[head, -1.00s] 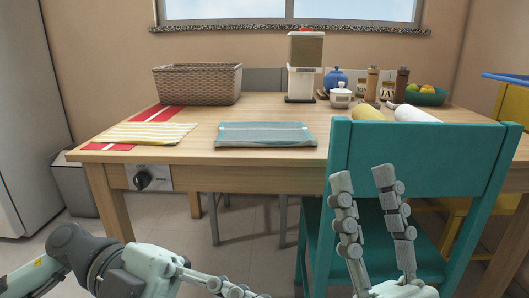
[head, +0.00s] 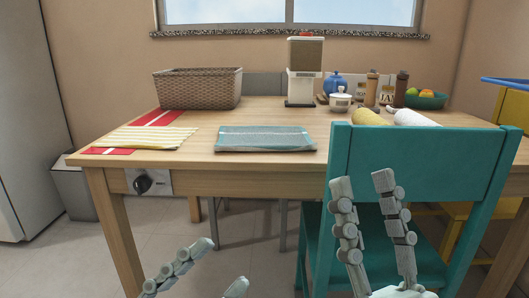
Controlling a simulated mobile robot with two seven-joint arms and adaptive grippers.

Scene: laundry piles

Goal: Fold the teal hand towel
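The teal hand towel (head: 265,139) lies flat on the wooden table near its front edge, left of the teal chair. It has pale stripes along its far side and nothing lies on it. My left gripper (head: 222,265) is low at the bottom of the head view, in front of the table and below the towel. Its fingers are spread and empty, and its base is cut off by the frame. My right gripper (head: 363,180) is upright in front of the chair, with its fingers apart and nothing between them. Neither gripper touches the towel.
The teal chair (head: 430,146) blocks the table's right front. A yellow striped cloth (head: 150,137) lies over a red cloth (head: 108,151) left of the towel. A wicker basket (head: 198,88), a dispenser (head: 304,72) and jars stand behind. The tabletop right around the towel is clear.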

